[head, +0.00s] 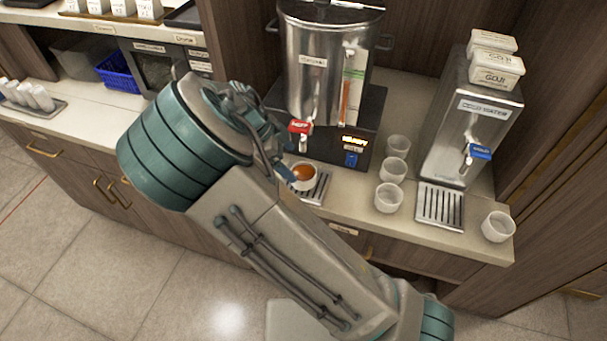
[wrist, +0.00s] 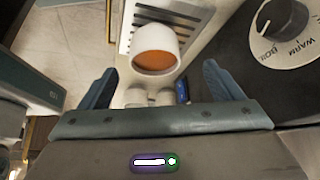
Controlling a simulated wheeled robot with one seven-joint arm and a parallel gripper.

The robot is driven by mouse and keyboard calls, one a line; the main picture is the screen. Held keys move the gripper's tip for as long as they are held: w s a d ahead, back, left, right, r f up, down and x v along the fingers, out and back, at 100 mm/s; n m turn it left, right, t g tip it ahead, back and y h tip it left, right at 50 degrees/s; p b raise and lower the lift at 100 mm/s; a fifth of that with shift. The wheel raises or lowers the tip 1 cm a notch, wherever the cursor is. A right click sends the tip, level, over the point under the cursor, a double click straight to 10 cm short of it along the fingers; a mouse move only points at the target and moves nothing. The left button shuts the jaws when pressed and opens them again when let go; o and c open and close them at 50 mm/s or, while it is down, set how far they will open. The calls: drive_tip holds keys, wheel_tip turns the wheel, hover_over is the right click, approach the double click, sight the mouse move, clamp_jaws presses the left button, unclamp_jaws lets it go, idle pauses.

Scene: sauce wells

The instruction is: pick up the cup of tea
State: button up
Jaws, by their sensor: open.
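The cup of tea (head: 303,176) is a small white cup with orange-brown tea, upright on the drip tray (head: 316,190) below the red tap of the steel urn. In the wrist view the cup of tea (wrist: 156,50) is ahead of my gripper (wrist: 158,88), roughly centred between the two blue fingers. The gripper is open with nothing held. In the head view my arm hides most of the gripper; a blue finger shows close to the cup. I cannot tell whether a finger touches the cup.
The steel urn (head: 322,65) stands behind the cup on a black base. Several empty cups (head: 388,197) stand right of the tray. A cold water dispenser (head: 470,125) with its own drip tray (head: 440,206) is further right. The wooden cabinet front drops away at the counter edge.

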sight(301, 176)
drive_tip(key=shift+x, duration=1.05)
drive_tip(key=shift+s+a+p+x, duration=0.15)
drive_tip(key=shift+p+x, duration=0.2)
drive_tip(key=shift+x, duration=0.55)
drive_tip(key=shift+s+a+p+x, duration=0.15)
drive_tip(key=shift+p+x, duration=0.15)
drive_tip(key=shift+x, duration=0.6)
drive_tip(key=shift+s+p+x, duration=0.15)
drive_tip(key=shift+p+x, duration=0.2)
drive_tip(key=shift+x, duration=0.6)
drive_tip(key=shift+f, duration=0.15)
drive_tip(key=shift+c, duration=0.4)
drive_tip(key=c, duration=1.2)
